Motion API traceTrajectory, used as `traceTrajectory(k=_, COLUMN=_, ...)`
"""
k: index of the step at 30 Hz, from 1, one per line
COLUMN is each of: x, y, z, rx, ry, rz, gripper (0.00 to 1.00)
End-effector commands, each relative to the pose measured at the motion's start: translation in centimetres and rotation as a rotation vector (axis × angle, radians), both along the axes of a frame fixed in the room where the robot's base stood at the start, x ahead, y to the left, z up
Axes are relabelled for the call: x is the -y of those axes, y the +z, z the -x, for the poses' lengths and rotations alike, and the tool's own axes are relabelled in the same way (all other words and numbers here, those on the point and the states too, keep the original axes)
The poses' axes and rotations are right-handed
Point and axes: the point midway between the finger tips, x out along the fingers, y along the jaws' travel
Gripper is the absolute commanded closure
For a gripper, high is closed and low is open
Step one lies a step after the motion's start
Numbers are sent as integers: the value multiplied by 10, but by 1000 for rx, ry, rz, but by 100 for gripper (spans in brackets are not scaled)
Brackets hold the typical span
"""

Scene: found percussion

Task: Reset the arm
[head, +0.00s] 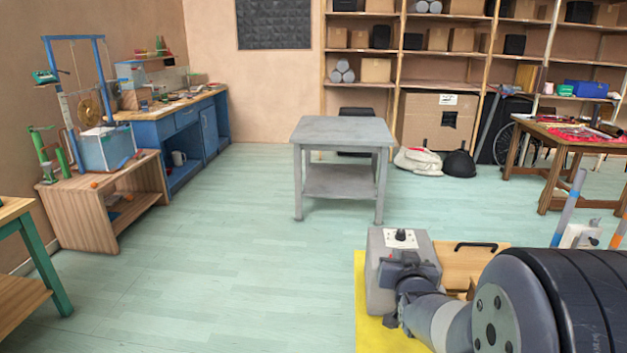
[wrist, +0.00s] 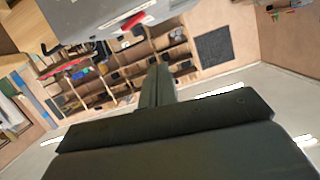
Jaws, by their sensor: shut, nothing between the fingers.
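In the wrist view, my gripper (wrist: 158,84) is shut. Its two dark fingers lie together with nothing between them. They extend from the wide dark gripper body toward the wall shelves, which appear tilted. The fingers touch nothing that I can see. In the head view, my arm fills the lower right corner with a large dark rounded link and a paler link reaching left. I cannot make out the fingertips in that view.
A grey table (head: 343,130) stands on open pale green floor (head: 220,240). A blue workbench (head: 190,125) and wooden cabinet (head: 85,205) line the left wall. Shelves (head: 400,50) cover the back wall. A wooden table (head: 560,140) with a red cloth stands right.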

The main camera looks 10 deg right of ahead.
Motion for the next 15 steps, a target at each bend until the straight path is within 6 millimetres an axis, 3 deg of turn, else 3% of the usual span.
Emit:
traceTrajectory(k=12, x=14, y=-14, z=-54, rx=-2, ry=0, rz=0, gripper=100)
traceTrajectory(k=15, x=22, y=-9, z=-53, rx=6, ry=-4, rz=-37, gripper=100)
